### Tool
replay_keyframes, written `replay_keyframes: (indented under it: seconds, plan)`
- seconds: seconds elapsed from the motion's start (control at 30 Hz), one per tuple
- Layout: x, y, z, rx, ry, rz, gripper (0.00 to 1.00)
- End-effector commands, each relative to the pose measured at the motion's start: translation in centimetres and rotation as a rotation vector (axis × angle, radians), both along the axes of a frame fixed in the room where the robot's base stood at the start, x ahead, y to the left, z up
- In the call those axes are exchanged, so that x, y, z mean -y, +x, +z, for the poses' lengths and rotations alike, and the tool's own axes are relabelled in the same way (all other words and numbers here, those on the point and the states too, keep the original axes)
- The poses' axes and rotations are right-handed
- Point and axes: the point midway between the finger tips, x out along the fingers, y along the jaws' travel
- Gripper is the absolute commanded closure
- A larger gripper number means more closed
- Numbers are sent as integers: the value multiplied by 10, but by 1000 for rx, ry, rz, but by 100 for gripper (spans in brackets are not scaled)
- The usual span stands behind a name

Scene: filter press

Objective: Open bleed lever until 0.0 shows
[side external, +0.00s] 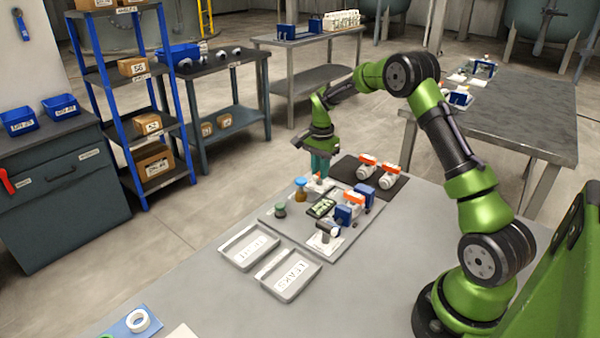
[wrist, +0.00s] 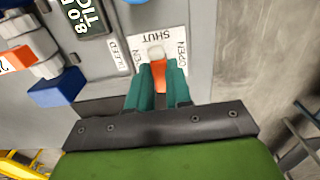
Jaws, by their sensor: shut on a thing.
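The bleed lever (wrist: 160,79) is orange and shows in the wrist view between the two teal fingers of my gripper (wrist: 158,82). My gripper is shut on it. A pale pivot sits at its far end, on a white plate (wrist: 142,43) marked SHUT and OPEN, beside a BLEED label (wrist: 119,54). The dark display (wrist: 86,18) is cut off at the top of the wrist view; its visible characters seem to read 8.0. In the side view, my gripper (side external: 319,174) is low at the back of the grey rig plate (side external: 283,232), and the display (side external: 321,208) is too small to read.
A blue block (wrist: 56,88) and an orange-and-white valve lie left of my fingers. Two shallow trays (side external: 287,275) stand in front of the rig plate, one marked LEAKS. More orange-and-white valves (side external: 388,180) rest on a dark mat (side external: 347,171) behind. The front bench is mostly clear.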

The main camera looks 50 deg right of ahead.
Motion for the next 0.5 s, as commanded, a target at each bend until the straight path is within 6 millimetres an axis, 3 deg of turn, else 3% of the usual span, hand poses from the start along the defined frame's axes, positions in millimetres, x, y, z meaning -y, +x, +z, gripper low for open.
replay_keyframes:
  seconds: [0.27,0.5]
  plan:
    - [0,0,1,1,-1,75,100]
    - [0,0,1,1,-1,250,100]
